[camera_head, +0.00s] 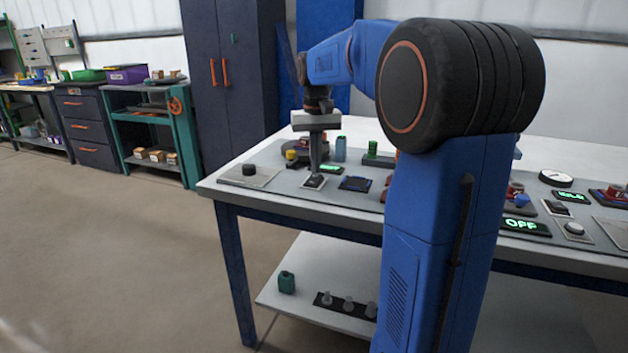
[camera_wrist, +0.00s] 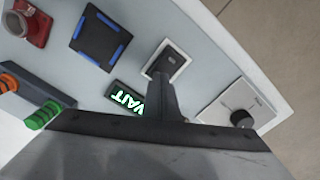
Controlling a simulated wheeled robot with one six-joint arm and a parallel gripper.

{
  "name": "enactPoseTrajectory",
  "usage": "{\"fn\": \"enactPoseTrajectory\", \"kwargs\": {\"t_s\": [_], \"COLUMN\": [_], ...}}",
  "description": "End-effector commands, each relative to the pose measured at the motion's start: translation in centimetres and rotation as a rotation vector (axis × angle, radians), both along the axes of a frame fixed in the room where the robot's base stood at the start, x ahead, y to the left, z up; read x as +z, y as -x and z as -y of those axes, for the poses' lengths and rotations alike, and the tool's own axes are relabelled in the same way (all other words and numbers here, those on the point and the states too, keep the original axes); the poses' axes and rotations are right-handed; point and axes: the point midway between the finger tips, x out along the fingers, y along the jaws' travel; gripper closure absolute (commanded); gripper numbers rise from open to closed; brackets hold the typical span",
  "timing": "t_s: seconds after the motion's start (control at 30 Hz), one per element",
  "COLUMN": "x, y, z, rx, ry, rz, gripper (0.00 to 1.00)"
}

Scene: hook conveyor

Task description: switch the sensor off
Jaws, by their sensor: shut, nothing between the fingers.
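My gripper (camera_head: 316,172) is shut and empty, pointing down over the left end of the table. In the wrist view its fingertips (camera_wrist: 162,82) are right at a dark rocker switch (camera_wrist: 176,61) on a small light plate. The fingers hide part of the switch, and I cannot tell whether they touch it. The switch also shows below the fingertips in the head view (camera_head: 314,184). Beside it, a small display (camera_wrist: 125,98) shows green letters reading WAIT, partly hidden by the gripper. I cannot read any label that names the sensor.
A plate with a black knob (camera_wrist: 242,117) lies on one side of the switch, a dark blue-edged pad (camera_wrist: 101,38) on the other. A red-based part (camera_wrist: 32,22) and a block with green and orange pieces (camera_wrist: 38,108) stand farther off. Another display (camera_head: 520,226) reads OFF.

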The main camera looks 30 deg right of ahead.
Motion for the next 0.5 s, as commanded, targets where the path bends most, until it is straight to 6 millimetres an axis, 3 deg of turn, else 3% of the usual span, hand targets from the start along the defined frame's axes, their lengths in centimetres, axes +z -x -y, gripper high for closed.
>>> {"fn": "enactPoseTrajectory", "kwargs": {"t_s": [0.5], "x": [-0.67], "y": [0.00], "z": [0.00], "rx": [0.000], "ry": [0.000], "rz": [-0.001], "gripper": [1.00]}}
